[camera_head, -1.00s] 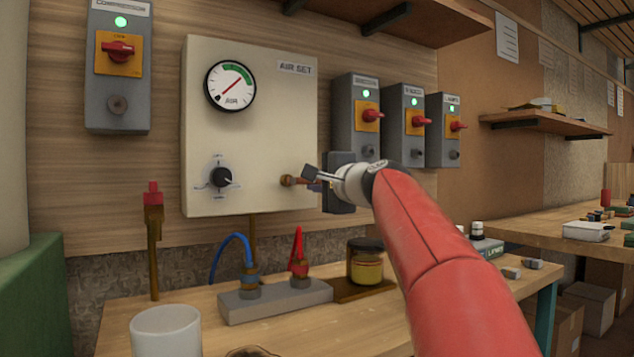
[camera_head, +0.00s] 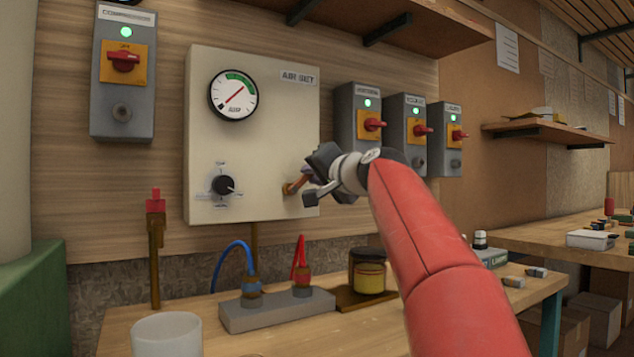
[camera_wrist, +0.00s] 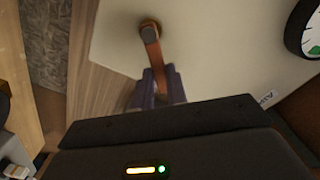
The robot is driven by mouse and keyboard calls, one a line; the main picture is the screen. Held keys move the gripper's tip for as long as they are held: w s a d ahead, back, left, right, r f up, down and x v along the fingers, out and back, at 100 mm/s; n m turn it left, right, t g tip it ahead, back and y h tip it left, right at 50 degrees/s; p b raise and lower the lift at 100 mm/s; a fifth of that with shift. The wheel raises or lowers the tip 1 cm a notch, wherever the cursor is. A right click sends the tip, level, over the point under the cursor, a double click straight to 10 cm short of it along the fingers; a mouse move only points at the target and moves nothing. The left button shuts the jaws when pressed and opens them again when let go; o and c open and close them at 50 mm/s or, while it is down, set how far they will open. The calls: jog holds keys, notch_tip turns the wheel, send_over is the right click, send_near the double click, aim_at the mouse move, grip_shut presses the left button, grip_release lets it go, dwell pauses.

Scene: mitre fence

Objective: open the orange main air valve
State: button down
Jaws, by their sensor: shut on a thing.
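The orange main air valve (camera_head: 290,188) is a lever on the lower right of the cream AIR SET panel. It runs from its round pivot toward my gripper (camera_head: 316,181), tilted slightly upward to the right in the head view. In the wrist view, the orange-brown lever (camera_wrist: 165,60) runs from its pivot down between the purple-grey fingers of my gripper (camera_wrist: 163,92). My gripper is shut on the lever's free end. The fingers hide the lever's tip.
The AIR SET panel (camera_head: 265,150) carries a gauge (camera_head: 233,95) and a black knob (camera_head: 223,185). Switch boxes with red handles flank it, one left (camera_head: 124,75) and several right. Below stand hose fittings (camera_head: 275,310), a jar (camera_head: 368,275) and a white cup (camera_head: 166,335).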

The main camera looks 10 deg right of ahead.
jog(key=n, duration=0.1)
jog(key=a+n, duration=0.1)
jog(key=n, duration=0.1)
jog(key=r+n, duration=0.1)
jog(key=shift+s+a+n+b, duration=0.25)
jog(key=shift+n+b, duration=0.05)
jog(key=shift+n, duration=0.1)
jog(key=shift+s+a+r+n+b, duration=0.15)
jog(key=shift+a+n, duration=0.15)
jog(key=shift+n, duration=0.55)
jog(key=shift+a+n+b, duration=0.1)
jog(key=shift+a+n, duration=0.25)
jog(key=shift+n, duration=0.45)
jog(key=shift+s+a+r+n+b, duration=0.15)
jog(key=shift+a+n, duration=0.15)
jog(key=shift+n, duration=0.55)
jog(key=shift+f, duration=0.1)
jog(key=c, duration=1.4)
grip_release()
jog(key=shift+s, duration=0.1)
jog(key=b, duration=0.3)
send_near(287, 167)
jog(key=v, duration=0.3)
